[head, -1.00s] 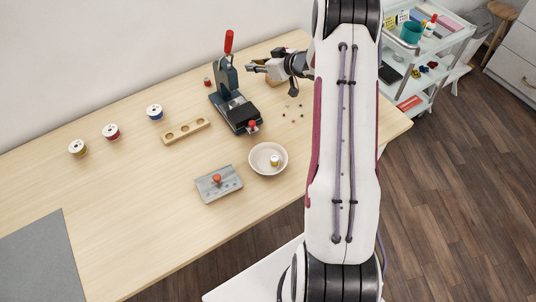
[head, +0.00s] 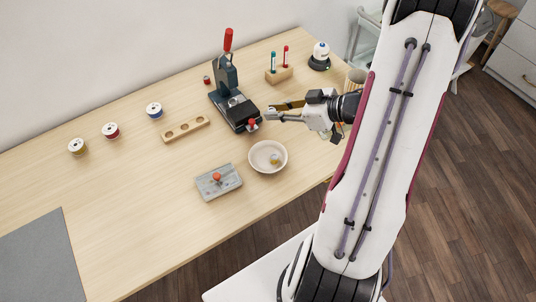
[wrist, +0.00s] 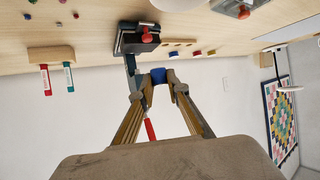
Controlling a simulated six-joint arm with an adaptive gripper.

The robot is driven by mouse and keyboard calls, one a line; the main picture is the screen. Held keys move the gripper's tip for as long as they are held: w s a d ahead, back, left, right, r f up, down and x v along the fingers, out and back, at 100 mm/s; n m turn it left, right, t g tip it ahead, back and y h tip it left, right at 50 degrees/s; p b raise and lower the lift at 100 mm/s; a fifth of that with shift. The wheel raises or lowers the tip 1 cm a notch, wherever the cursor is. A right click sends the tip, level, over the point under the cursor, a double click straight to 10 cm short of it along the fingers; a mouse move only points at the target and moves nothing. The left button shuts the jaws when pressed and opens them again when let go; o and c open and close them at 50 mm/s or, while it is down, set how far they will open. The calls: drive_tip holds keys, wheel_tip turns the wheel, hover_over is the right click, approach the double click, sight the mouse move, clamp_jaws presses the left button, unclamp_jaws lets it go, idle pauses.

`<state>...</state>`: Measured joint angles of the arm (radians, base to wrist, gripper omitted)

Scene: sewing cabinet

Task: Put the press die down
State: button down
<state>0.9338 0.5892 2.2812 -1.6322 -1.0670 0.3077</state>
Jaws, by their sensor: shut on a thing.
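My gripper (head: 270,114) is in the air just right of the press's front end in the head view. Its fingers are shut on a small blue piece, the press die (wrist: 158,76), which shows between the fingertips in the wrist view. In the head view the die is tiny and hard to make out. The hand press (head: 229,88) stands upright with its red lever (head: 228,40) raised. It also shows in the wrist view (wrist: 137,40), beyond the fingertips.
A wooden block with holes (head: 186,129) lies left of the press. A white bowl (head: 255,165) holds a small yellow thing. A grey plate with a red knob (head: 229,186) lies nearer. A marker stand (head: 281,75) is behind my gripper.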

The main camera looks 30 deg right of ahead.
drive_tip(key=shift+y, duration=0.3)
drive_tip(key=s+a, duration=0.1)
drive_tip(key=s, duration=0.1)
drive_tip(key=s+a+r, duration=0.1)
drive_tip(key=s+a, duration=0.1)
drive_tip(key=shift+r, duration=0.15)
hover_over(275, 147)
drive_tip(key=s+a, duration=0.2)
drive_tip(key=s, duration=0.1)
drive_tip(key=shift+w+d+f, duration=0.1)
drive_tip(key=shift+w+f, duration=0.05)
drive_tip(key=shift+f, duration=1.35)
drive_tip(key=shift+w+f, duration=0.1)
drive_tip(key=shift+f, duration=1.35)
drive_tip(key=shift+f, duration=2.05)
drive_tip(key=shift+f, duration=0.6)
drive_tip(key=c, duration=2)
unclamp_jaws()
drive_tip(key=shift+o, duration=0.2)
